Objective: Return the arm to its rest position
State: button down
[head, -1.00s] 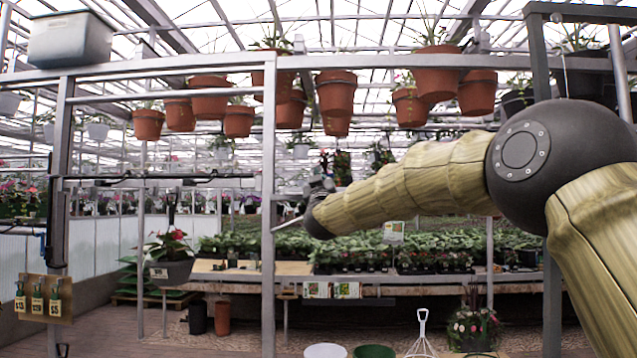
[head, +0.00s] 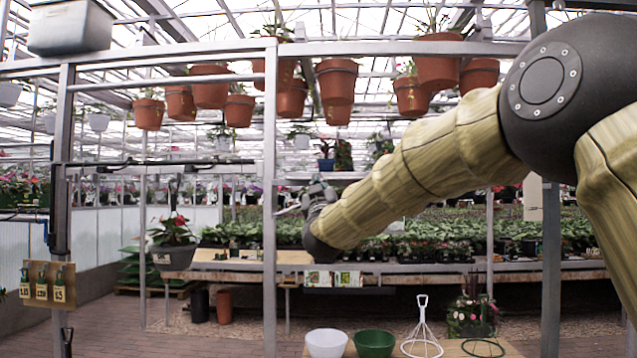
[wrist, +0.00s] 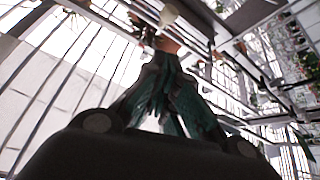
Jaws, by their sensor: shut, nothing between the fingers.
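My arm (head: 420,165) reaches in from the right of the head view, and its wood-patterned links slope down to the left. My gripper (head: 282,210) is at the far end of the arm, near a grey metal post, small and partly hidden behind the wrist. In the wrist view my gripper (wrist: 168,75) has its dark green fingers together, with nothing held between them. The wrist view looks upward at the roof frame.
Terracotta pots (head: 337,82) hang from an overhead rail. Below stand a white bowl (head: 326,343), a green bowl (head: 374,343) and a white wire stand (head: 422,335). A hanging planter (head: 175,257) is at the left. Metal posts (head: 270,190) stand close to the gripper.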

jog(key=shift+s+a+r, duration=0.1)
jog(key=shift+s, duration=0.05)
